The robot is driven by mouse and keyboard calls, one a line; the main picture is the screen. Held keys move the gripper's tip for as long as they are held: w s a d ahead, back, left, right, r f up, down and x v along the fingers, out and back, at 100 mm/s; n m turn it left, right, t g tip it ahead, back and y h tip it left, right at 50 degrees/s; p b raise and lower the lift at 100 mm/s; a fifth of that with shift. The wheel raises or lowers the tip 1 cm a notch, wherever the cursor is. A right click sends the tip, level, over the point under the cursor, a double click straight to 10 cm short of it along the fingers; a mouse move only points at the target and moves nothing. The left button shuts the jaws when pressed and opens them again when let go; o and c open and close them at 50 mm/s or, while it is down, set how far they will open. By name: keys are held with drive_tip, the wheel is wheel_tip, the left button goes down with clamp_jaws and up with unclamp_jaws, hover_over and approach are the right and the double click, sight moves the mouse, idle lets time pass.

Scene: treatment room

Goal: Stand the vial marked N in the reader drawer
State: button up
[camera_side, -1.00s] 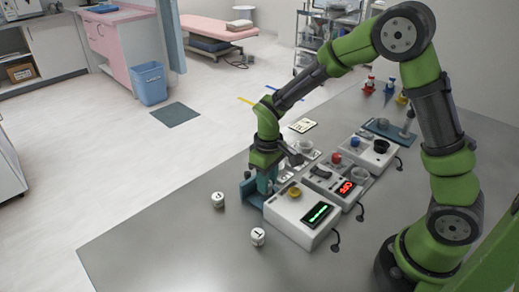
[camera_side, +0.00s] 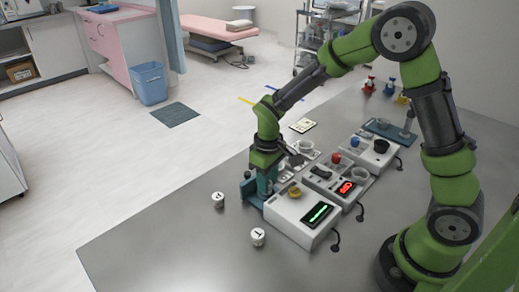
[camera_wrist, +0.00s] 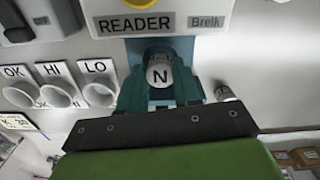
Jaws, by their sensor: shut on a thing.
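The vial marked N (camera_wrist: 160,73) shows its white cap from above in the wrist view, between the two teal fingers of my gripper (camera_wrist: 161,84). My gripper is shut on it. In the side view my gripper (camera_side: 265,186) points down at the reader's (camera_side: 300,215) far left end and hides the vial. The blue reader drawer (camera_side: 250,191) sticks out there, and the vial is over or in it. I cannot tell whether the vial touches the drawer floor. The wrist view shows the READER label (camera_wrist: 135,24) just beyond the vial.
Two white-capped vials stand on the table, one left of the drawer (camera_side: 218,199) and one nearer (camera_side: 258,237). Cups labelled OK, HI and LO (camera_wrist: 58,94) sit left of the vial in the wrist view. More devices (camera_side: 338,182) line up behind the reader.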

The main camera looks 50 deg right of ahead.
drive_tip(key=shift+f, duration=0.6)
drive_tip(key=o, duration=0.7)
drive_tip(key=shift+r, duration=5.55)
drive_tip(key=s+r+m+t, duration=0.2)
drive_tip(key=s+r, duration=0.1)
drive_tip(key=s, duration=0.2)
drive_tip(key=s+r+m+t+y, duration=0.1)
drive_tip(key=s+r+t, duration=0.1)
drive_tip(key=s+r, duration=0.2)
drive_tip(key=s+d+r+m+t+y, duration=0.1)
drive_tip(key=s+r+m+t, duration=0.1)
drive_tip(key=s, duration=0.4)
drive_tip(key=shift+s+d+r+m+t, duration=0.1)
drive_tip(key=shift+s+r+m+t, duration=0.25)
drive_tip(key=shift+r+t, duration=0.35)
